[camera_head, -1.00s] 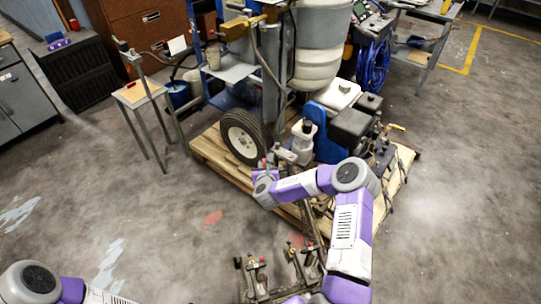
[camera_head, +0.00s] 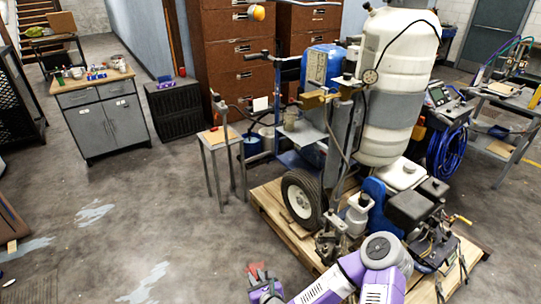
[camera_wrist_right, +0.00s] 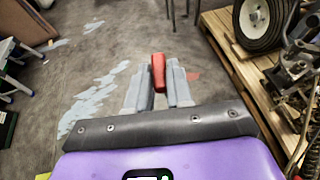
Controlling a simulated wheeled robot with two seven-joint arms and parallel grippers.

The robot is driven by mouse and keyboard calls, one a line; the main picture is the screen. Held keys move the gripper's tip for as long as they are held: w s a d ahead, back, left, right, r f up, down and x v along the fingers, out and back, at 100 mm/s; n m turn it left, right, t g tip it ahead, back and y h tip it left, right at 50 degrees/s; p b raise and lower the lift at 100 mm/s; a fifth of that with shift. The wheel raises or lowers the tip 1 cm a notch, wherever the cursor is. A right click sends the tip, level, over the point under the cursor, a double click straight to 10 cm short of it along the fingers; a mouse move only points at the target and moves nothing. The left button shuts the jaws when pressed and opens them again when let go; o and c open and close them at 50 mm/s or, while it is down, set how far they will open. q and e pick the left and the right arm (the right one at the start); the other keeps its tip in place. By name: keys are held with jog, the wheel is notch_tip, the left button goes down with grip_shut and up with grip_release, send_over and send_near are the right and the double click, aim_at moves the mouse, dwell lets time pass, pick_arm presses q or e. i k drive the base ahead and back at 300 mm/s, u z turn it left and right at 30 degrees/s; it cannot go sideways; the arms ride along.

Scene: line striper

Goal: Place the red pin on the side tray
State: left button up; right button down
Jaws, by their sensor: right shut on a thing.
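The red pin (camera_wrist_right: 158,70) is a short red piece standing up between the fingertips of my right gripper (camera_wrist_right: 159,82) in the right wrist view. The gripper is shut on it and holds it above the floor. In the head view my right gripper (camera_head: 264,284) is at the bottom edge, left of the pallet's near side; the pin is hard to tell there from a red floor patch behind it. A grey shelf-like tray (camera_head: 302,134) sits on the left side of the line striper (camera_head: 395,85); I cannot tell whether it is the side tray. My left gripper is not in view.
The striper stands on a wooden pallet (camera_head: 266,205) with its wheel (camera_head: 301,198) at the near left. A small wood-topped stand (camera_head: 219,137) stands left of it. A grey cabinet (camera_head: 100,125) is further left. The floor left of the pallet is open.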

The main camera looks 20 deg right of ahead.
aim_at(304, 134)
jog(key=u, duration=0.8)
jog(key=k, duration=1.05)
jog(key=u, duration=0.45)
jog(key=i, duration=1.1)
jog(key=z, duration=0.65)
jog(key=i, duration=1.65)
jog(key=z, duration=1)
jog(key=i, duration=1.5)
jog(key=z, duration=1.8)
jog(key=i, duration=0.8)
jog(key=z, duration=0.7)
